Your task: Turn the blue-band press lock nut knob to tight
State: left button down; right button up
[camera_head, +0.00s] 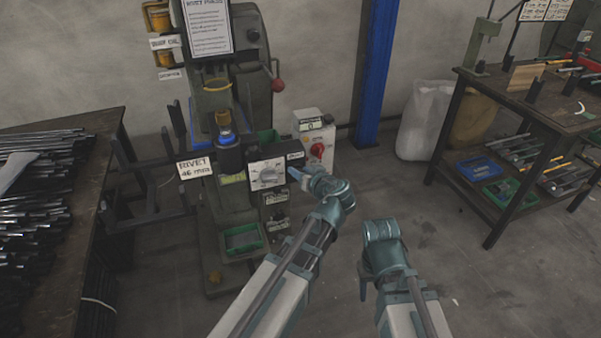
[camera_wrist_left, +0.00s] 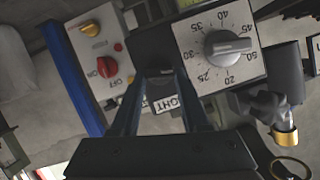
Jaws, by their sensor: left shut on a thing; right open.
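The press (camera_head: 215,110) stands against the wall, with a blue band (camera_head: 227,138) around its ram. My left gripper (camera_head: 295,174) is at the right side of the dial box on the press. In the left wrist view my left gripper (camera_wrist_left: 158,100) is shut on the dark lock nut knob (camera_wrist_left: 157,84), whose shape is mostly hidden between the fingers. A white label (camera_wrist_left: 167,103) with letters ending in "GHT" shows just below the knob; its start is hidden. My right gripper (camera_head: 363,288) hangs low at the lower middle, open and apart from everything.
The numbered dial plate (camera_head: 267,174) has a grey pointer knob (camera_wrist_left: 228,48). A switch box (camera_head: 315,142) with a red knob stands beside it. Benches stand left (camera_head: 108,125) and right (camera_head: 470,82). The floor between is clear.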

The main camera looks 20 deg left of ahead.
pick_arm(q)
jog(key=shift+w+d+f+m+g+y+b, duration=0.2)
jog(key=shift+m+y+b, duration=0.85)
jog(key=shift+m+b, duration=0.7)
jog(key=shift+d+f+m+y+b, duration=0.1)
jog(key=shift+f+m+y+b, duration=0.2)
jog(key=shift+m+y+b, duration=1.35)
jog(key=shift+w+d+f+m+g+y+b, duration=0.15)
jog(key=shift+f+m+y+b, duration=0.2)
jog(key=shift+m+b, duration=1.45)
jog(key=shift+s+r+m+p, duration=0.1)
jog(key=shift+m+p, duration=0.4)
jog(key=shift+m, duration=0.1)
jog(key=shift+c, duration=2)
grip_release()
jog(key=shift+d, duration=0.1)
